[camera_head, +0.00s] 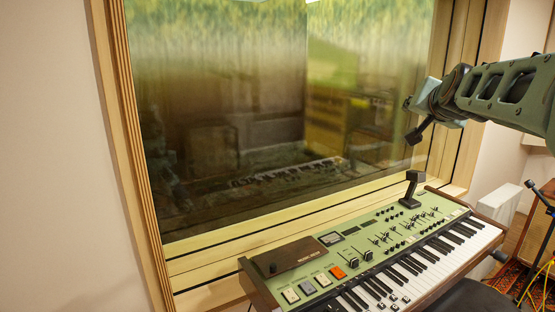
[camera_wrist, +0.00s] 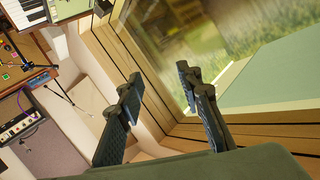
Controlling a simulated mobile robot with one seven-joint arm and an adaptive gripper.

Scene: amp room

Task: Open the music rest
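A green keyboard (camera_head: 350,245) with wooden ends stands under the window. A small black upright piece (camera_head: 411,189) rises from its rear edge, right of middle; it may be the music rest, but I cannot tell for sure. A dark brown panel (camera_head: 290,257) lies flat on the keyboard's left end. My gripper (camera_head: 411,121) is in the air above and behind the black piece, near the glass, touching nothing visible. In the wrist view its two fingers (camera_wrist: 159,73) are spread with nothing between them. That view shows only part of the keyboard (camera_wrist: 32,12), at the upper left.
A large window (camera_head: 270,110) with a wooden frame (camera_head: 215,260) stands close behind the keyboard and my gripper. A dark rounded seat (camera_head: 470,297) is in front of the keyboard. A stand and cables are at the right edge. The air above the keyboard's left half is clear.

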